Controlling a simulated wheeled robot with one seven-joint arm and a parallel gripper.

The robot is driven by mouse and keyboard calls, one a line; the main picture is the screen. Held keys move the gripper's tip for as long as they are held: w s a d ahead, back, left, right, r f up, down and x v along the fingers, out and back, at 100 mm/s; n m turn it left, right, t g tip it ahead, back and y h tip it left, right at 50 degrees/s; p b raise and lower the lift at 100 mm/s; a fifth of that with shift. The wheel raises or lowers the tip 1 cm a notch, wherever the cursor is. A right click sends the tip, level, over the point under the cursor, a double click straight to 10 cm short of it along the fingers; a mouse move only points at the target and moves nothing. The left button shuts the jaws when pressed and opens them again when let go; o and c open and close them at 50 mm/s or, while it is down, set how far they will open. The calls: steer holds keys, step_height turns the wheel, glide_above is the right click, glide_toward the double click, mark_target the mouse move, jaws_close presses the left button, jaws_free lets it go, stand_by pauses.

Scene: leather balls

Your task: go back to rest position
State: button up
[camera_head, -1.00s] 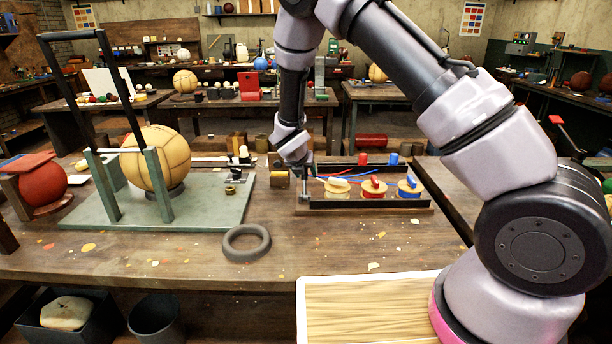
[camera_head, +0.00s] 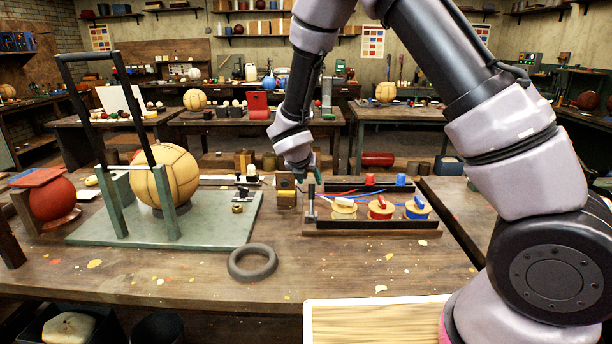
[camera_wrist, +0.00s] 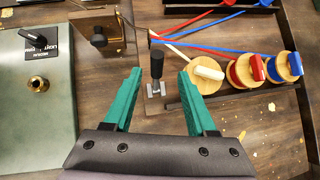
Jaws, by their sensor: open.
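My gripper (camera_head: 309,178) hangs over the workbench (camera_head: 350,268), near the left end of the spool rack (camera_head: 365,232). In the wrist view its two green fingers (camera_wrist: 159,76) are spread wide with nothing held. A small tool with an upright black handle (camera_wrist: 157,66) and a metal foot appears between the fingers, apart from both. It also stands upright at the rack's left end in the head view (camera_head: 311,204). My arm reaches in from the right of the head view.
White, red and blue spools (camera_head: 380,208) sit right of the gripper. A brass box with a black knob (camera_head: 286,190) stands just left. Further left, a green stand (camera_head: 220,222) carries a tan ball (camera_head: 170,178). A dark ring (camera_head: 252,262) lies on the front bench, with bare wood around it.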

steer(key=s+d+r+m+g, duration=0.1)
steer(key=s+d+r+m, duration=0.2)
steer(key=d+r+m, duration=0.6)
steer(key=s+d+r+m+g, duration=0.1)
steer(key=s+d+r+m, duration=0.3)
steer(key=d+r+m, duration=0.5)
steer(key=s+d+r+m+y, duration=0.1)
steer(key=s+r+m, duration=0.3)
steer(key=s+m, duration=0.2)
steer(key=s+d+r+m+t+y, duration=0.1)
steer(key=s+d+r+m+y, duration=0.1)
steer(key=s+m, duration=0.5)
steer(key=s+d+r+m+y, duration=0.1)
steer(key=s+r+m, duration=0.4)
steer(key=s+m, duration=0.1)
steer(key=shift+s+d+r+m+t, duration=0.3)
steer(key=shift+s+d, duration=0.1)
steer(key=shift+s, duration=0.3)
